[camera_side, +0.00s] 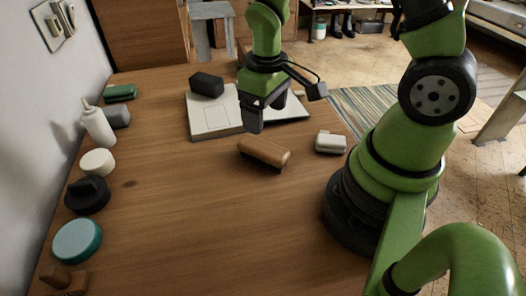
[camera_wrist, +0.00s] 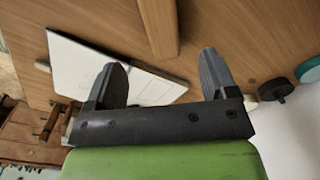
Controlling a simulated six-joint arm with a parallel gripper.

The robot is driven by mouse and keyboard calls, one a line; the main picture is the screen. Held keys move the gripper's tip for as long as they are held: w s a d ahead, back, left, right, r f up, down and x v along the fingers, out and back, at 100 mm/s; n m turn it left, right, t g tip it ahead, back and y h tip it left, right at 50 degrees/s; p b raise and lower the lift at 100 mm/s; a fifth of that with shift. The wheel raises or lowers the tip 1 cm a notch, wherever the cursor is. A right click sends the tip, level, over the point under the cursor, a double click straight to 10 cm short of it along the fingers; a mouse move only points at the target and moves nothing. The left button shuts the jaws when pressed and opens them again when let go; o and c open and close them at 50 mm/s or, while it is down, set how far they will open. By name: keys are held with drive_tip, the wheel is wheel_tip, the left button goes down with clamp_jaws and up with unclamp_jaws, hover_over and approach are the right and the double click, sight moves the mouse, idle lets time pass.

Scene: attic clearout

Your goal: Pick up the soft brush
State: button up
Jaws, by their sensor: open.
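The soft brush (camera_side: 264,150), a rounded tan-brown wooden body with a dark underside, lies on the wooden table in front of my gripper in the side view. In the wrist view a brown wooden bar (camera_wrist: 158,25), apparently the same brush, runs in from the top edge, beyond the fingers; its far end is cut off. My gripper (camera_side: 265,115) is open and empty, pointing down above the table between the brush and a white panel. Its two dark fingers also show apart in the wrist view (camera_wrist: 163,62), with nothing between them.
The white panel (camera_side: 210,119) lies behind the brush, with a black block (camera_side: 206,84) on it. A small pale block (camera_side: 331,142) sits right of the brush. A white bottle (camera_side: 97,124), a black knob-topped round (camera_side: 88,195) and a teal round (camera_side: 77,240) line the wall. The table's middle is clear.

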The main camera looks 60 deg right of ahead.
sight(263, 145)
wheel_tip(263, 145, down, 5)
drive_tip(key=shift+r, duration=0.1)
drive_tip(key=shift+w+a+f, duration=0.1)
drive_tip(key=shift+f, duration=1.3)
drive_tip(key=shift+w+f, duration=0.1)
drive_tip(key=shift+f, duration=1.3)
drive_tip(key=shift+c, duration=0.4)
drive_tip(key=c, duration=1.1)
drive_tip(key=shift+o, duration=0.2)
drive_tip(key=shift+r, duration=0.1)
wheel_tip(263, 145, up, 10)
